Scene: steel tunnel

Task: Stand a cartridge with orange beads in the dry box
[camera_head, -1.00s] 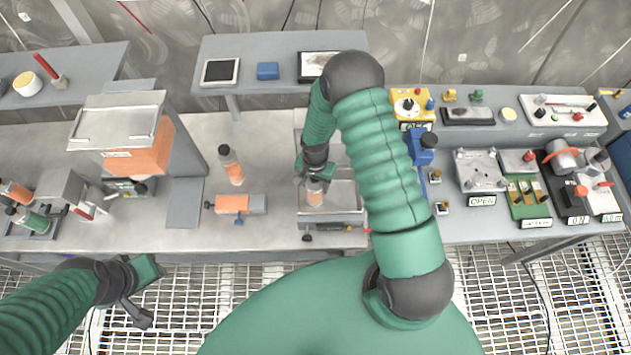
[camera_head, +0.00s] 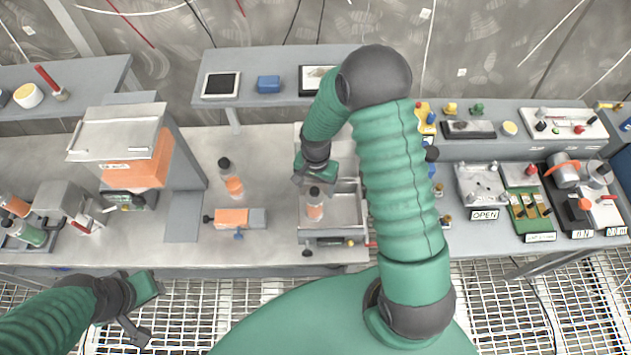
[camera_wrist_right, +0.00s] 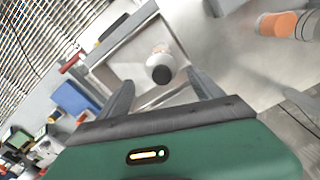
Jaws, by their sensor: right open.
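A cartridge with orange beads and a dark cap (camera_head: 314,205) stands upright in the open metal box (camera_head: 347,207), towards its left side. In the right wrist view its cap (camera_wrist_right: 160,70) shows from above, between and beyond the fingertips. My right gripper (camera_head: 312,182) is open, just behind and above the cartridge, and looks clear of it. The same gripper shows in the wrist view (camera_wrist_right: 160,88) with its two fingers spread. My left gripper (camera_head: 142,310) hangs empty over the grating at the lower left; its finger opening is unclear.
Another cartridge with orange beads (camera_head: 231,178) is left of the box, near an orange-and-grey block (camera_head: 238,218). A press-like stand with an orange body (camera_head: 138,160) is farther left. Labelled devices crowd the right bench (camera_head: 485,215).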

